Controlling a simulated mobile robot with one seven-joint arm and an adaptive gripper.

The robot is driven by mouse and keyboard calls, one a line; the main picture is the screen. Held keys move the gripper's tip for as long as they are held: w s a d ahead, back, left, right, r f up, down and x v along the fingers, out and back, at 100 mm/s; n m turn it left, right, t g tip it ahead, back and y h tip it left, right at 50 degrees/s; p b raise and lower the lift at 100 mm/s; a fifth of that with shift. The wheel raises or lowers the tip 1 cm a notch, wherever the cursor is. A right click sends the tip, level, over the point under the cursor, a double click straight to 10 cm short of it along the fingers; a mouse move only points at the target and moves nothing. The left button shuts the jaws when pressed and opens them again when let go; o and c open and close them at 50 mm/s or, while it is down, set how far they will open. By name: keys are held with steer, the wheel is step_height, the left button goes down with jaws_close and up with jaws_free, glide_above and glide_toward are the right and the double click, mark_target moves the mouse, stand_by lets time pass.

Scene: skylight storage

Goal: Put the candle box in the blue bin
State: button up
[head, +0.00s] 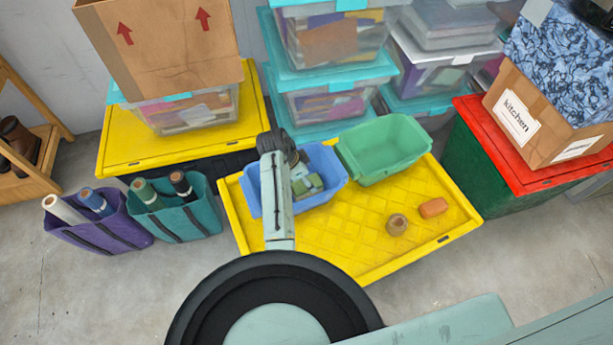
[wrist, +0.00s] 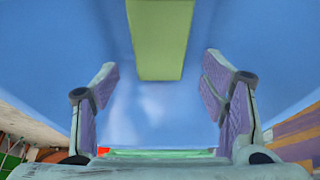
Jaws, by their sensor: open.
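The blue bin (head: 255,193) stands on the yellow lid, left of the green bin. My gripper (head: 299,172) is over or inside the blue bin, with its fingers spread. An olive-green box (head: 314,182), which looks like the candle box, lies in the blue bin. In the wrist view the green box (wrist: 160,40) lies against the blue surface beyond the open fingers, and I see no finger touching it. My arm hides part of the bin in the head view.
A green bin (head: 382,150) stands right of the blue bin. A small brown jar (head: 397,224) and an orange object (head: 433,208) sit on the yellow lid (head: 345,232). Stacked clear boxes (head: 335,100) rise behind. Teal and purple bags (head: 176,215) stand left.

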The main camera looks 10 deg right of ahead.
steer(key=shift+r+p, duration=1.7)
steer(key=shift+r, duration=0.3)
steer(key=v, duration=1.2)
